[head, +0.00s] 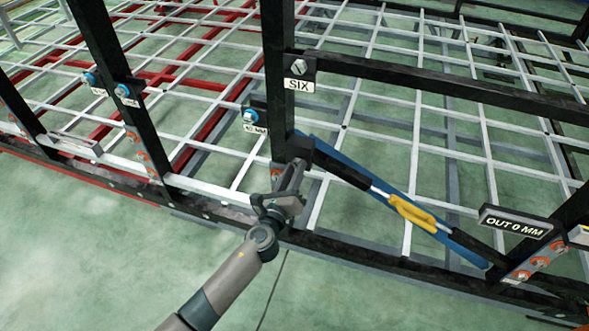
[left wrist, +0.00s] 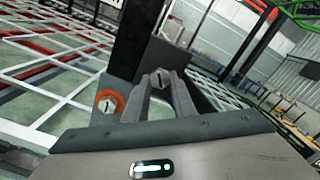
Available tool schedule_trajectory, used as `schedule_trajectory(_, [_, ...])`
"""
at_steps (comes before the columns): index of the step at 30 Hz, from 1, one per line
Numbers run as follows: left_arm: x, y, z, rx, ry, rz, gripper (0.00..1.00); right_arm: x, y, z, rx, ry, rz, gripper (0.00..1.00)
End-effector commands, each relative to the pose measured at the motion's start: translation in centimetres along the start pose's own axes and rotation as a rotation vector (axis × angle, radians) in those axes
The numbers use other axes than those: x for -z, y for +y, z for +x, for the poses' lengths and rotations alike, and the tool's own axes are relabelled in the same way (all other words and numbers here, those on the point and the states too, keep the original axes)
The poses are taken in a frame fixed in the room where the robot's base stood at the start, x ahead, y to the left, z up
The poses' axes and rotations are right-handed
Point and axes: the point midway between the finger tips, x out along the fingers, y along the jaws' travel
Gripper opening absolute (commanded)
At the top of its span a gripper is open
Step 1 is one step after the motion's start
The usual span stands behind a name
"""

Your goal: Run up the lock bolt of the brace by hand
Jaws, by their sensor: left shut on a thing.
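The brace (head: 345,172) runs slantwise from the black upright post (head: 276,75) down to the lower right. It has a blue strip, a dark tube and a yellow grip (head: 412,213). My left gripper (head: 296,168) is at the brace's upper left end, beside the post's foot. In the left wrist view its two fingers (left wrist: 160,88) are closed around a small grey bolt head with a dark line, apparently the lock bolt (left wrist: 157,76). A dark block sits behind it. In the head view my gripper hides the bolt. My right gripper is not in view.
An orange-ringed bolt (left wrist: 108,102) sits left of my fingers. A "SIX" label (head: 298,84) hangs on the post, and an "OUT 0 MM" sign (head: 515,223) stands at the right. Blue bolts (head: 122,90) sit on the left posts. Green floor is open in front.

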Motion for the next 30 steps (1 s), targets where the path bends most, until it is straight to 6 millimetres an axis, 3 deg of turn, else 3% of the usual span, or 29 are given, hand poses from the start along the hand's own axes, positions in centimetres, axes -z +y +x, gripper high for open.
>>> schedule_trajectory(17, [0.63, 0.32, -0.27, -0.004, 0.010, 0.053, 0.01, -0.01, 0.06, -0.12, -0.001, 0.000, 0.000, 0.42])
schedule_trajectory(18, [0.62, 0.32, -0.27, -0.004, 0.010, 0.053, 0.26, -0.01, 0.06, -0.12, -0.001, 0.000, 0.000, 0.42])
schedule_trajectory(20, [0.57, 0.31, -0.24, -0.004, 0.009, 0.052, 0.40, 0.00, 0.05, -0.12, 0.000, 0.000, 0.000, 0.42])
schedule_trajectory(30, [0.18, 0.09, -0.13, -0.001, 0.003, 0.052, 0.42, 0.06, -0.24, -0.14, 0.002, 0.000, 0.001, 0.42])
